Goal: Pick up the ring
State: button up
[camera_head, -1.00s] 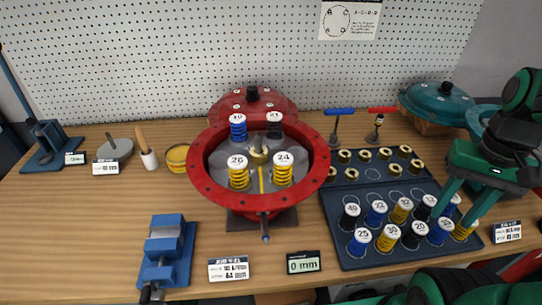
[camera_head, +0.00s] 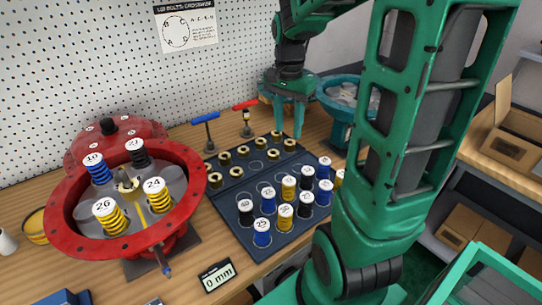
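Several brass rings stand in two rows on the back part of the dark blue tray (camera_head: 228,200). Among them are a ring at the right end of the back row (camera_head: 277,136), one in the front row (camera_head: 290,145) and one at the left (camera_head: 215,180). I cannot tell which one the task means. My green gripper (camera_head: 289,130) points down at the tray's back right, with its two fingers apart. Its fingertips are close to the rings at the right end. I see nothing between them, and cannot tell whether they touch a ring.
Numbered springs (camera_head: 288,188) fill the tray's front part. A red round housing (camera_head: 185,230) with four springs stands left. Blue-handled (camera_head: 206,118) and red-handled (camera_head: 246,105) tools stand behind the tray. A teal bowl (camera_head: 345,100) is right of my gripper. My arm covers the right side.

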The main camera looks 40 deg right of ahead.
jog(key=w+f+m, duration=0.2)
jog(key=w+m, duration=0.1)
jog(key=w, duration=0.3)
send_over(273, 155)
jog(key=d, duration=0.1)
jog(key=f, duration=0.5)
jog(key=shift+w+d, duration=0.15)
jog(key=shift+w, duration=0.25)
jog(key=shift+w+a+f, duration=0.1)
jog(key=shift+f, duration=1.25)
jog(key=shift+a+f, duration=0.1)
jog(key=shift+f, duration=1.25)
jog(key=c, duration=0.9)
